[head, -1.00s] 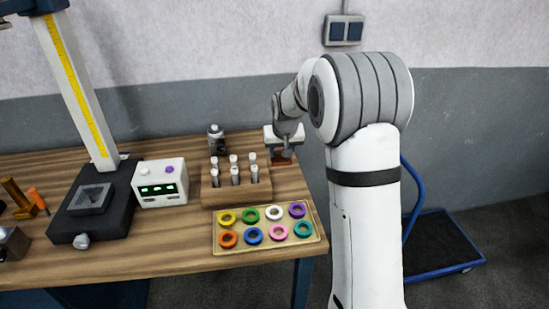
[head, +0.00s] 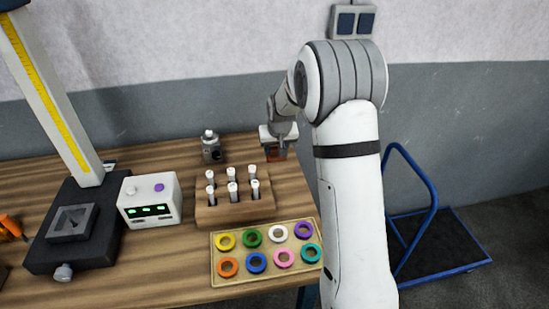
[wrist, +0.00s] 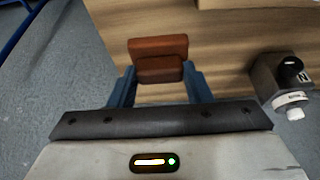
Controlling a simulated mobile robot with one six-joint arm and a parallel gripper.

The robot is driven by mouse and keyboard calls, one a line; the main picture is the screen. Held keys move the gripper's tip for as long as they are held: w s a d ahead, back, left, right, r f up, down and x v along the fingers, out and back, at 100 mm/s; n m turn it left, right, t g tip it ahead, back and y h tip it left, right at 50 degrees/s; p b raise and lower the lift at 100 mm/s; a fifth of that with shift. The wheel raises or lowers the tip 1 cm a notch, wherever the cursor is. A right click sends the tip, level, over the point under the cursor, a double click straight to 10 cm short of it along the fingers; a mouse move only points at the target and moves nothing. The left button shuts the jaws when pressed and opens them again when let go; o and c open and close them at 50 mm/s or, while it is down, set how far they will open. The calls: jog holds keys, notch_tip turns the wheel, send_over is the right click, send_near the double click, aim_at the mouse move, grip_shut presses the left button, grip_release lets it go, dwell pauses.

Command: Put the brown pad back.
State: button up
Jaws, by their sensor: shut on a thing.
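The brown pad (wrist: 158,47) is a reddish-brown block with a step in it, seen between the blue fingers of my gripper (wrist: 160,78) in the wrist view. My gripper is shut on it. In the head view my gripper (head: 276,146) is at the back right of the wooden table, just behind the rack of white-capped vials. A little of the pad (head: 277,155) shows below the fingers there. Whether the pad touches the table is hard to tell.
The vial rack (head: 236,213) is in front, and a tray (head: 216,270) of coloured rings lies nearer. A white box (head: 149,203) and a black measuring stand (head: 98,236) are further left. A blue trolley (head: 440,245) stands right.

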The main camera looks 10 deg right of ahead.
aim_at(276, 157)
notch_tip(276, 157, down, 5)
jog(key=shift+r+p, duration=0.1)
jog(key=shift+p, duration=0.3)
jog(key=o, duration=1)
